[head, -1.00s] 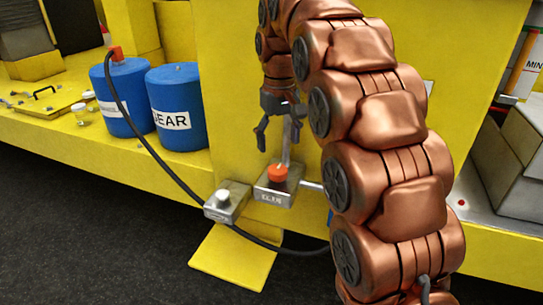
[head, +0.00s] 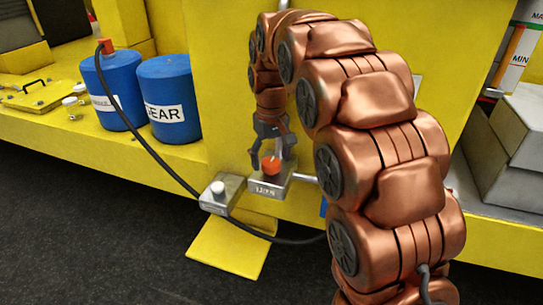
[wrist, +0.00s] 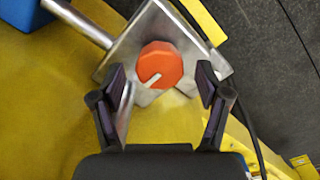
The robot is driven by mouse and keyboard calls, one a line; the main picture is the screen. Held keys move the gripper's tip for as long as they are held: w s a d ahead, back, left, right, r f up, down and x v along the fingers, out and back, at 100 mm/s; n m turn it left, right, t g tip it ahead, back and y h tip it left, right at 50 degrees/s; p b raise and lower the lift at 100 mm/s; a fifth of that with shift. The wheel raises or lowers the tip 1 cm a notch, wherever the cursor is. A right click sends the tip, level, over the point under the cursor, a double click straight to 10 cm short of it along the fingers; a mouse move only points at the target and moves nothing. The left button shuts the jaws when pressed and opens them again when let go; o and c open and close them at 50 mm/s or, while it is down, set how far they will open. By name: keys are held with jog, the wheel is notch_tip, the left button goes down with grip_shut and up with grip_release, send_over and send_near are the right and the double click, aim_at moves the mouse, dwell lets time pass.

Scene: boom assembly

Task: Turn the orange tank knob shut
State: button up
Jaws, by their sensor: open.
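The orange tank knob (head: 271,165) sits on top of a grey metal box (head: 268,190) with a label on its front, mounted at the yellow ledge. In the wrist view the knob (wrist: 160,64) is an orange faceted disc with a white pointer mark toward its lower left, on the metal box (wrist: 127,38). My gripper (head: 270,160) is above the knob in the head view, pointing down. In the wrist view my gripper (wrist: 163,88) is open, with one finger either side of the knob's near edge. Gaps show between knob and fingers. Nothing is held.
A second grey box with a white knob (head: 218,188) stands just left, with a black hose running past. Two blue drums (head: 168,85) stand farther left. A metal pipe (head: 303,178) leaves the box to the right. A yellow wall rises behind.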

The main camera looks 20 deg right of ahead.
jog(key=shift+f, duration=0.3)
jog(key=c, duration=1.2)
